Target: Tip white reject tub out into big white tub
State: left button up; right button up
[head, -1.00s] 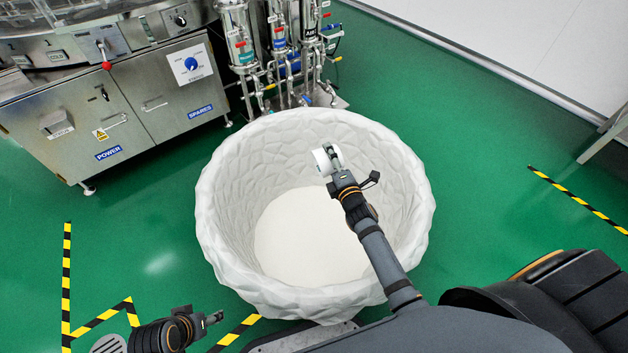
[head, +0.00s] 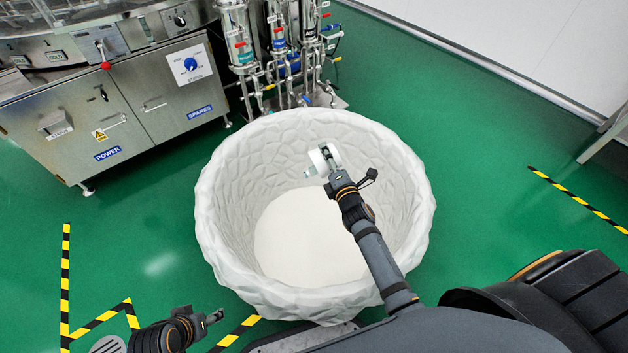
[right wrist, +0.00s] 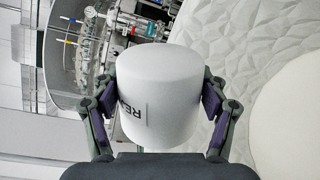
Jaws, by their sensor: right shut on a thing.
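The big white tub (head: 225,215) stands on the floor in the middle of the head view, with a faceted wall and a pale flat bottom. My right gripper (head: 325,157) is over its inside and is shut on the small white reject tub (head: 317,160). In the right wrist view the reject tub (right wrist: 160,85) sits between both fingers, its black lettering turned sideways; its opening and contents cannot be made out. A small pale piece shows beside it in the head view; I cannot tell what it is. My left gripper (head: 213,317) is low at the left, away from the tubs.
A steel machine with cabinets (head: 130,110) stands at the back left. Pipes and filter columns (head: 280,50) are just behind the big tub. A grey stand (head: 610,135) is at the right edge. Green floor with yellow-black tape is clear at both sides.

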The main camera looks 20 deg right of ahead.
notch_tip(320, 180, up, 4)
jog(key=p, duration=0.3)
jog(key=shift+f+p, duration=0.15)
jog(key=shift+p, duration=0.2)
notch_tip(320, 180, down, 4)
jog(key=b, duration=0.4)
jog(key=shift+f, duration=0.1)
jog(key=shift+r, duration=0.35)
